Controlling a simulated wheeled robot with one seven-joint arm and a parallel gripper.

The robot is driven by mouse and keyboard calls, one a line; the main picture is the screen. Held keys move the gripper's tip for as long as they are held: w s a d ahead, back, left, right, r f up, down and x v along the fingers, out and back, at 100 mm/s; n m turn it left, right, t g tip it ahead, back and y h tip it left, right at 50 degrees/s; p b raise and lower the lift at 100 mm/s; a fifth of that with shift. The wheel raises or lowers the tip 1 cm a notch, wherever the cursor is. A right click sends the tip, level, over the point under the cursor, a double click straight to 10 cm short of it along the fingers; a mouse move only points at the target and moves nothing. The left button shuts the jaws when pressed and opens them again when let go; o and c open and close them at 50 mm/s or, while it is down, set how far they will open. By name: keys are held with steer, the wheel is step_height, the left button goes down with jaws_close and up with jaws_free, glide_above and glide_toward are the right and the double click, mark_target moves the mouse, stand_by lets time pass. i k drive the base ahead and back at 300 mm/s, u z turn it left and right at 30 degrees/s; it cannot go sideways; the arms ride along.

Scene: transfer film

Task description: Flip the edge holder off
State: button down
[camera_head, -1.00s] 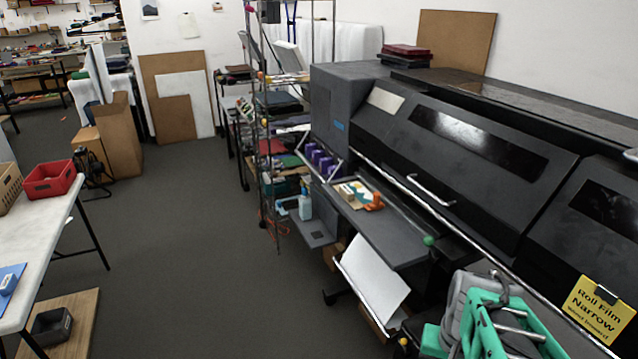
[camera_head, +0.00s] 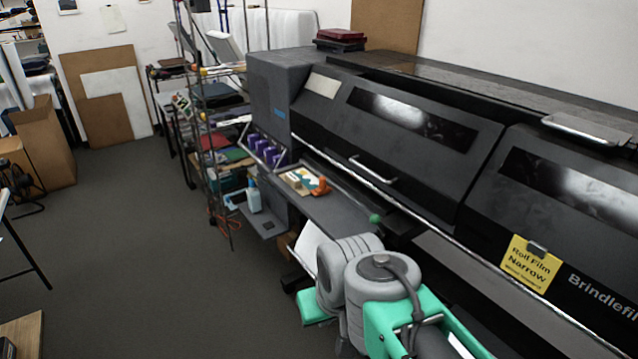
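A large dark grey roll-film printer (camera_head: 330,125) runs along the wall. A front shelf (camera_head: 335,212) sticks out below its hood. A small green round knob (camera_head: 375,218) is at the right end of this shelf, just above my arm. I cannot make out any part that is clearly the edge holder, or whether one is on or off. My grey and green arm (camera_head: 375,285) is at the bottom, in front of the printer, and covers part of its lower front. My gripper's fingers are not visible.
An orange tool (camera_head: 319,186) and small items lie on the shelf. Purple pieces (camera_head: 266,151) sit at the printer's left end, beside a wire rack (camera_head: 205,120). A yellow "Roll Film Narrow" sign (camera_head: 531,263) hangs at right. Open floor (camera_head: 140,230) lies to the left.

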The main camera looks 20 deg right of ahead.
mark_target(324, 189)
steer(key=u, duration=0.5)
steer(key=i, duration=2.7)
steer(key=z, duration=0.3)
